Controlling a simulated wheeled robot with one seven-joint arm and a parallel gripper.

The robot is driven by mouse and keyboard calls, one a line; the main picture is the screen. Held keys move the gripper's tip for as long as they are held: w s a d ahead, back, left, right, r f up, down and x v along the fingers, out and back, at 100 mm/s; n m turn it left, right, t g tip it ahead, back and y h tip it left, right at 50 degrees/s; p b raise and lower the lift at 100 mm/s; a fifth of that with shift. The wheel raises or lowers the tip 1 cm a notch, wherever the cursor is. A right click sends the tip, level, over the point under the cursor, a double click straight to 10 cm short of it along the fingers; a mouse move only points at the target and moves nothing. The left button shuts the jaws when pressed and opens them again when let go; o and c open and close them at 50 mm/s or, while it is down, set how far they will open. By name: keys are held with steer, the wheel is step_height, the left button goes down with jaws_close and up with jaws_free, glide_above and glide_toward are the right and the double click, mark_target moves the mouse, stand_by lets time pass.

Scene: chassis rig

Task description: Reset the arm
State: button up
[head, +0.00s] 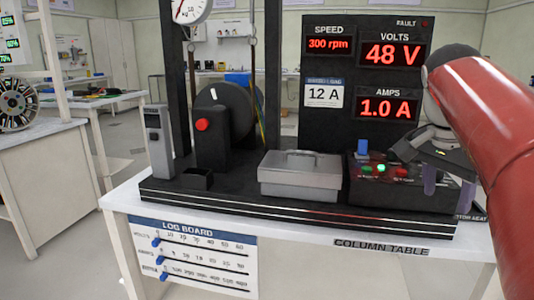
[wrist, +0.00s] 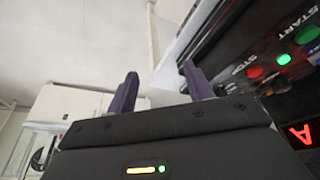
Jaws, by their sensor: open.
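My red arm (head: 490,130) reaches in from the right in the head view. My gripper (head: 448,185) is beside the right end of the black control box (head: 400,192), its fingers pointing down. In the wrist view the two dark purple fingers of my gripper (wrist: 158,88) stand apart with nothing between them. The control box carries a green button (head: 367,170), a red button (head: 400,172) and a blue knob (head: 362,147). In the wrist view the green START button (wrist: 307,34) and red STOP button (wrist: 255,72) lie right of the fingers.
The rig stands on a white table (head: 290,240). A grey lidded box (head: 300,175) sits left of the control box. The panel (head: 340,125) behind reads 300 rpm, 48 V and 1.0 A. A log board (head: 195,258) with blue sliders hangs in front.

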steer(key=s+a+f+n+t+y, duration=0.1)
steer(key=s+a+f+n+t, duration=0.1)
steer(key=s+a+f+n, duration=0.4)
steer(key=s+a+f+n+t+y, duration=0.2)
steer(key=s+a+f+n, duration=0.5)
steer(key=f, duration=0.8)
steer(key=a, duration=0.3)
